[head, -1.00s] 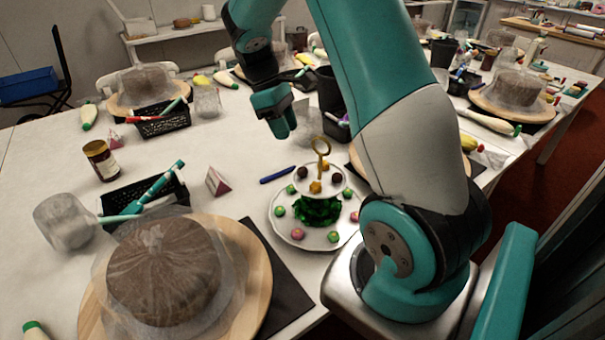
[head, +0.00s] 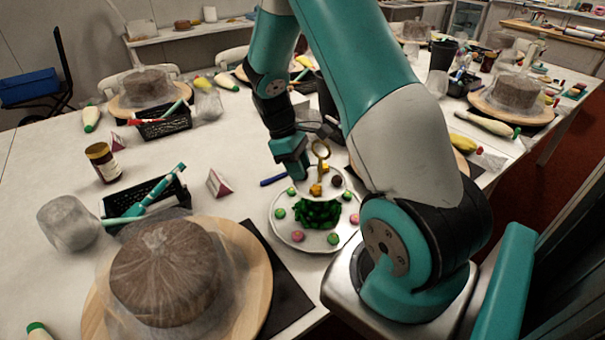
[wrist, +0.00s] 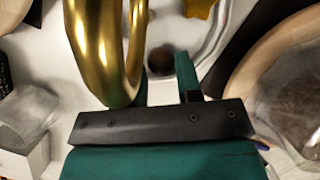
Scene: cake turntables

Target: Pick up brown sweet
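A two-tier sweet stand (head: 284,236) with a gold ring handle (head: 321,150) stands near the middle of the table. One brown sweet (head: 337,181) shows on the upper tier, right of the handle. My gripper (head: 300,174) points down at the left side of the upper tier and hides that part in the head view. In the wrist view a dark brown round sweet (wrist: 160,61) lies at the fingertips, between the two teal fingers of my gripper (wrist: 166,72). The fingers are apart, and no firm contact shows. The gold handle (wrist: 105,50) is close beside the left finger.
Orange-yellow sweets (head: 316,190) sit close by on the upper tier. Green and pink sweets and a green garnish (head: 317,212) are on the lower tier. A covered cake (head: 165,272) stands front left, and a blue pen (head: 273,180) lies left of the stand.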

